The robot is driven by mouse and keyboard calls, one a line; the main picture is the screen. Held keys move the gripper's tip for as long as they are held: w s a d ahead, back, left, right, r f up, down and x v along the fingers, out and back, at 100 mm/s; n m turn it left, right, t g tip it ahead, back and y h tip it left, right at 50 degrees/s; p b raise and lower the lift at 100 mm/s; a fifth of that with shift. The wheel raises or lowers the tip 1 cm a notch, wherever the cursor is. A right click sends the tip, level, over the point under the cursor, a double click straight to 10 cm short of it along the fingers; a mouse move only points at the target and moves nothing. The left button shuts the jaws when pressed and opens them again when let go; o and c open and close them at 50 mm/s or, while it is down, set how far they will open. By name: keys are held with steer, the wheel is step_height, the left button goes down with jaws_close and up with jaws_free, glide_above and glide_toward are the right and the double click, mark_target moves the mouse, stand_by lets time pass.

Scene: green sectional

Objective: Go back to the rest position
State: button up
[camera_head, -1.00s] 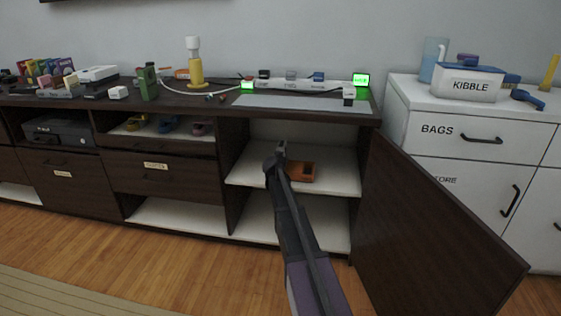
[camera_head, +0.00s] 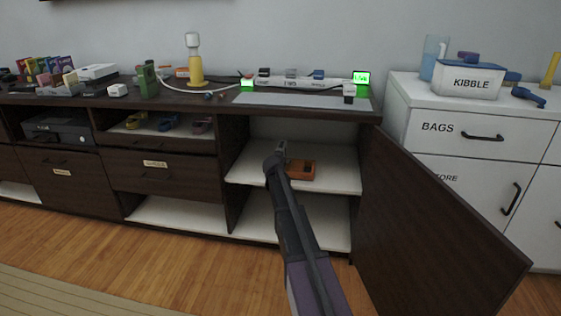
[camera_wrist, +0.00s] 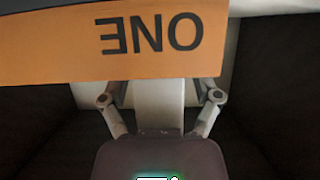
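My gripper (camera_head: 281,153) is at the far end of my arm, inside the open cabinet bay, above the middle shelf and beside the left part of an orange tray-like block (camera_head: 302,170). In the wrist view an orange panel (camera_wrist: 150,50) with the lettering "ONE", reading upside down, fills the upper part, very close. The two finger linkages of my gripper spread apart below it, but the panel hides the fingertips. I cannot tell whether they touch or hold it.
An open dark door (camera_head: 430,220) stands to the right of my arm. The dark countertop (camera_head: 225,102) is above the bay, with a power strip and cables. A white cabinet (camera_head: 470,140) with a KIBBLE bin (camera_head: 467,82) is at right. Wooden floor (camera_head: 150,255) is clear at left.

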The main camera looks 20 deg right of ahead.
stand_by(0.4)
steer(key=shift+s+a+r, duration=0.1)
steer(key=shift+s+a, duration=0.2)
steer(key=shift+s, duration=0.2)
steer(key=s+a+r+n+g+y+p, duration=0.3)
steer(key=s+a+p, duration=0.45)
steer(key=s, duration=0.65)
steer(key=s+a+r+n+g+y+p, duration=0.15)
steer(key=s+a+g+p, duration=0.3)
steer(key=s+a, duration=0.75)
steer(key=s+a+r+n+g+y+p, duration=0.3)
steer(key=s+a+p, duration=0.4)
steer(key=s, duration=0.8)
step_height(320, 180, up, 36)
steer(key=p, duration=3.6)
steer(key=shift+w+a+m+g, duration=0.15)
steer(key=shift+w+m+g, duration=0.15)
steer(key=shift+m+g, duration=0.05)
